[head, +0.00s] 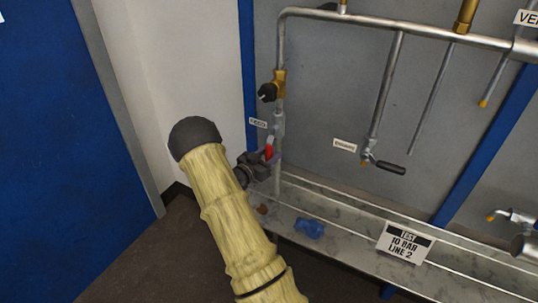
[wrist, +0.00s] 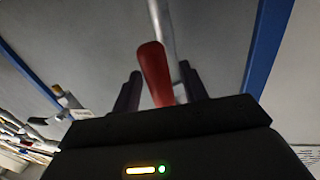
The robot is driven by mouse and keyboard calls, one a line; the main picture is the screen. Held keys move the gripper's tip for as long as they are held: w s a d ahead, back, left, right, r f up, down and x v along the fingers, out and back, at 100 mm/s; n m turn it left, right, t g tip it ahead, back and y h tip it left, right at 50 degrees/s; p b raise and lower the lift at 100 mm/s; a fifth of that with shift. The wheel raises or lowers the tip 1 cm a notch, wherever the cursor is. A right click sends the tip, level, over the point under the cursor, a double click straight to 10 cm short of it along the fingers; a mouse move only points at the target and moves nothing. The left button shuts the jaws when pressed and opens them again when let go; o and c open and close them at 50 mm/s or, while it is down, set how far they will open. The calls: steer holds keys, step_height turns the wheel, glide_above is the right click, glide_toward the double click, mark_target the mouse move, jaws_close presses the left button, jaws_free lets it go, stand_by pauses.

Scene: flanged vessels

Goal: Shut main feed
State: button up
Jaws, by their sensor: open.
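A red valve lever (head: 269,151) sits low on the vertical pipe at the left, below a small white label (head: 258,123) that seems to read "FEED". My gripper (head: 257,163) is at this lever, partly hidden by its own dark body. In the wrist view the red lever (wrist: 153,72) stands between the two dark fingers of my gripper (wrist: 160,72). The fingers are open, with a gap showing on the right of the lever. I cannot tell whether the left finger touches it. The valve body behind the lever is mostly hidden.
A brass valve with a black knob (head: 269,91) is above on the same pipe. A black-handled valve (head: 388,166) hangs to the right. A blue crumpled item (head: 309,228) and a sign (head: 404,242) reading "TEST TO BAR LINE 2" are on the ledge (head: 345,240) below.

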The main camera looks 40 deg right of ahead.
jaws_close()
steer(key=shift+s, duration=0.1)
steer(key=s+d+r+n+t+p, duration=0.1)
steer(key=s+r+n+t+p, duration=0.1)
steer(key=n, duration=0.8)
steer(key=s+d+r+n+t+h+p, duration=0.1)
steer(key=s+r+n, duration=0.4)
steer(key=n, duration=0.5)
steer(key=shift+s+d+r+t+p, duration=0.25)
steer(key=shift+d+r+t+p, duration=0.45)
steer(key=shift+p, duration=0.55)
steer(key=shift+a+r+n, duration=0.1)
steer(key=shift+r+n, duration=0.05)
steer(key=shift+n, duration=0.15)
jaws_free()
